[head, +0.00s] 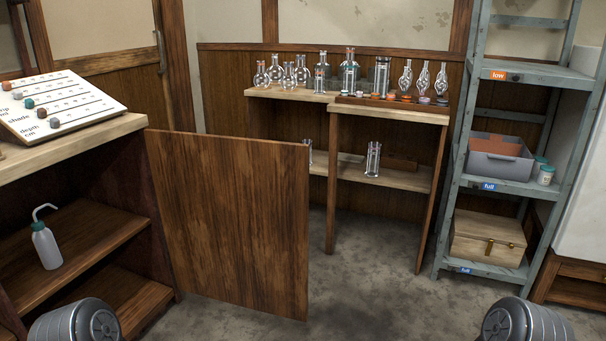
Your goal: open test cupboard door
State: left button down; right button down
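The brown wooden cupboard door (230,225) stands swung out from the right edge of the cupboard (150,235) at the left. Its flat face is towards me. The cupboard's front is open and its shelves (75,245) show. A wash bottle (45,245) with a bent spout stands upright on the upper inner shelf. I see no handle on the door face in view. Neither of my grippers is in view; only rounded grey parts of my own arms show at the bottom left and bottom right.
A sloped panel (60,105) with coloured knobs sits on the cupboard top. Glassware (350,70) crowds a wooden bench (390,112) behind the door. A grey shelf rack (470,130) with a grey bin (500,160) and wooden box (488,237) stands right. The floor (390,290) between is clear.

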aim_at(234, 211)
jog(key=i+l+z, duration=0.1)
jog(key=i+z, duration=0.3)
jog(key=i, duration=0.15)
jog(key=i+j+z, duration=0.1)
jog(key=i+z, duration=0.3)
jog(key=i, duration=0.15)
